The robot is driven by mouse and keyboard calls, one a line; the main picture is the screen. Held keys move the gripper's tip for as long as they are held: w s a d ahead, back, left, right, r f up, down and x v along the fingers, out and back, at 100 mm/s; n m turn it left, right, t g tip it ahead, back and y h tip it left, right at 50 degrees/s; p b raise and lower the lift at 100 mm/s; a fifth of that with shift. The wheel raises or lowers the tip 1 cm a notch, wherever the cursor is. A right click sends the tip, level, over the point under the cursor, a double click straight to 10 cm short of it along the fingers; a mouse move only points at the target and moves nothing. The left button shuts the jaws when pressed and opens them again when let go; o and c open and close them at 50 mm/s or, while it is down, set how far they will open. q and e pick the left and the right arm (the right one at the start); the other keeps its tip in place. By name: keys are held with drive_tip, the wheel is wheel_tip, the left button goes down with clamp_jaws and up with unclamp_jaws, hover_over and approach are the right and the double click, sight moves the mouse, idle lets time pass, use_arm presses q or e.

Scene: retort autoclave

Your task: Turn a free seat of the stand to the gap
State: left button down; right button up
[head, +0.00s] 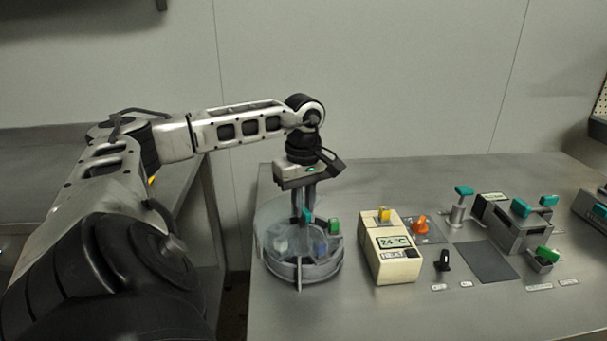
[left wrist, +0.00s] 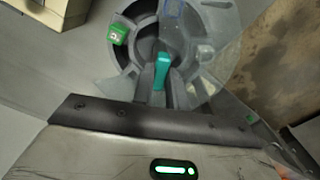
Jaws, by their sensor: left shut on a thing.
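A round grey stand (head: 303,270) with a clear cover and dividing fins stands at the left end of the metal table. A teal handle (head: 307,215) rises at its middle. My left gripper (head: 303,212) points straight down over the stand and is shut on the teal handle, which also shows in the left wrist view (left wrist: 162,70). A green-topped piece (head: 334,226) sits at the stand's right side and shows in the left wrist view (left wrist: 118,34). The seats are partly hidden by the cover and the gripper. My right gripper is not in view.
A cream heater box (head: 391,262) reading 24 °C stands close to the right of the stand. Beyond it are an orange knob (head: 420,223), a black switch (head: 442,261), a teal-topped post (head: 464,191) and a grey device (head: 520,225) with teal handles. The table front is clear.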

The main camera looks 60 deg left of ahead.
use_arm(q)
drive_tip(key=shift+r+m, duration=0.1)
drive_tip(key=shift+m, duration=1.8)
drive_tip(key=shift+m+p, duration=0.3)
drive_tip(key=shift+m, duration=5.2)
drive_tip(key=shift+m, duration=0.3)
drive_tip(key=c, duration=1.4)
unclamp_jaws()
